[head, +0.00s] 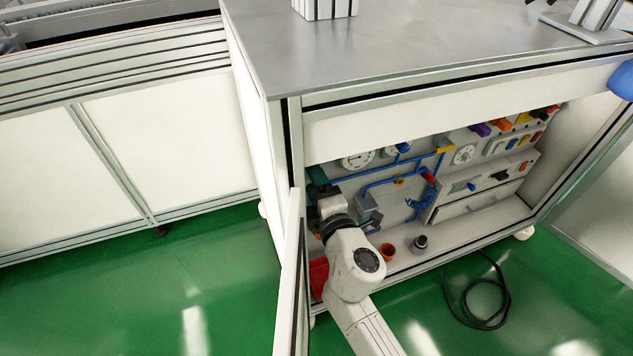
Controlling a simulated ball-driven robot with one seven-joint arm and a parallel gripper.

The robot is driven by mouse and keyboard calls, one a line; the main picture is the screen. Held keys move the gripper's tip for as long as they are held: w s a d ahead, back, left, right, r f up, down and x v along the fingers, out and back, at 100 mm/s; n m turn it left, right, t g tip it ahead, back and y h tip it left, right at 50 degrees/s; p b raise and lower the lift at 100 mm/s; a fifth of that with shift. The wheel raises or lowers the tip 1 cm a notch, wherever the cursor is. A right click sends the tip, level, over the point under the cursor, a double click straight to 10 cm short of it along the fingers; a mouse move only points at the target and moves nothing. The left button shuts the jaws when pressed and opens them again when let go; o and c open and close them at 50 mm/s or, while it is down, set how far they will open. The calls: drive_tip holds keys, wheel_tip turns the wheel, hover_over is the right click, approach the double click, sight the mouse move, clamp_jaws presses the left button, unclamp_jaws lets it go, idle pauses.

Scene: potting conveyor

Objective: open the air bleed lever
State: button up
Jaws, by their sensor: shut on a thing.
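My gripper (322,190) is inside the open cabinet at its left end, close to a dark green part (317,175). My wrist and arm hide most of the jaws. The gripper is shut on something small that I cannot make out. I cannot pick out the air bleed lever for sure; the spot at the jaws is hidden. Blue pipes (378,171) run across the back panel, with a yellow fitting (399,181) and a red and blue part (429,180) to the right of my gripper.
The cabinet door (291,275) stands open just left of my arm. Gauges (357,160), coloured handles (480,129) and a drawer (480,203) line the panel. A black cable (487,324) lies outside.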

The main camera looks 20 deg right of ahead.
drive_tip(key=shift+a+f, duration=0.1)
idle(0.5)
drive_tip(key=o, duration=1.1)
drive_tip(key=shift+c, duration=0.2)
drive_tip(key=s, duration=1)
drive_tip(key=shift+s+b, duration=0.35)
drive_tip(key=shift+s, duration=0.05)
